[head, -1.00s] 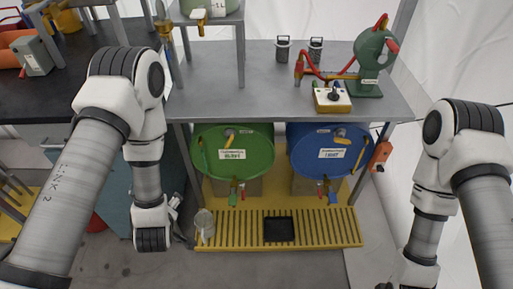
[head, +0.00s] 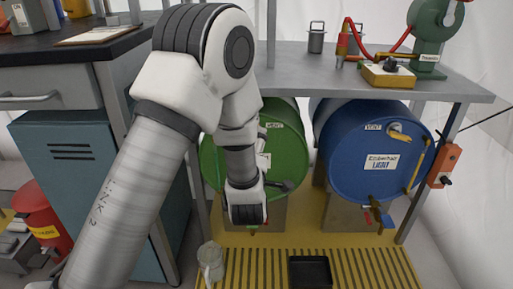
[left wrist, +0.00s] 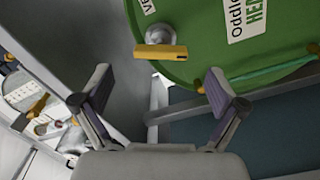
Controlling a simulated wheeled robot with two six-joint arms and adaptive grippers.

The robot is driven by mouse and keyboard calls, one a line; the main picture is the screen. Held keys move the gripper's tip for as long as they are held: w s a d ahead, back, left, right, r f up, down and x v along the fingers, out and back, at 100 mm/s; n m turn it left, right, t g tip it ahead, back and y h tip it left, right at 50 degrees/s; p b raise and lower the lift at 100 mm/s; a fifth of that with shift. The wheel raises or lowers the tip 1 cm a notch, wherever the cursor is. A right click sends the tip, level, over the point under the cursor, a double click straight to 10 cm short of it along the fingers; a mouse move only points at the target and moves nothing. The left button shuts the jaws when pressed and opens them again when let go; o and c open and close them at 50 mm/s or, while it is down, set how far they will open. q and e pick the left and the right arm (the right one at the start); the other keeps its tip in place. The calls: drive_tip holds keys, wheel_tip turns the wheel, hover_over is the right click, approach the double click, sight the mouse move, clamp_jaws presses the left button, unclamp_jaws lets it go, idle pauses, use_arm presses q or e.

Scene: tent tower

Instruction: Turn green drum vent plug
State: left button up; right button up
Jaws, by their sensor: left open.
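The green drum (head: 290,155) lies on its side under the bench, partly hidden by my left arm in the head view. In the left wrist view the drum's end face (left wrist: 205,25) fills the upper right. Its vent plug (left wrist: 160,50), a round grey fitting with a yellow bar handle, sits near the drum's rim beside a partly cut-off label. The bar lies nearly level in that picture. My left gripper (left wrist: 160,95) is open and empty, its fingers apart below the plug and not touching it. In the head view the gripper (head: 282,186) is in front of the drum. My right gripper is out of view.
A blue drum (head: 350,180) stands to the right of the green one. A green bar (left wrist: 260,72) crosses the drum face near my right-hand finger. A dark tray (head: 310,272) and a clear jug (head: 210,262) are on the yellow slatted platform (head: 365,265).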

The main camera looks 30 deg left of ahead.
use_arm(q)
drive_tip(key=b+x, duration=0.1)
drive_tip(key=x, duration=0.5)
drive_tip(key=shift+s+f+b, duration=0.1)
drive_tip(key=shift+b, duration=0.25)
drive_tip(key=shift+w+a, duration=0.15)
drive_tip(key=shift+w, duration=0.05)
drive_tip(key=c, duration=1.2)
drive_tip(key=shift+o, duration=0.2)
drive_tip(key=shift+r, duration=0.2)
drive_tip(key=shift+r+m+p, duration=0.1)
drive_tip(key=shift+m+p, duration=0.7)
drive_tip(key=shift+p, duration=0.2)
drive_tip(key=m+p, duration=0.8)
drive_tip(key=p, duration=0.1)
drive_tip(key=shift+m, duration=0.3)
drive_tip(key=shift+m+p, duration=1.2)
drive_tip(key=shift+m, duration=0.1)
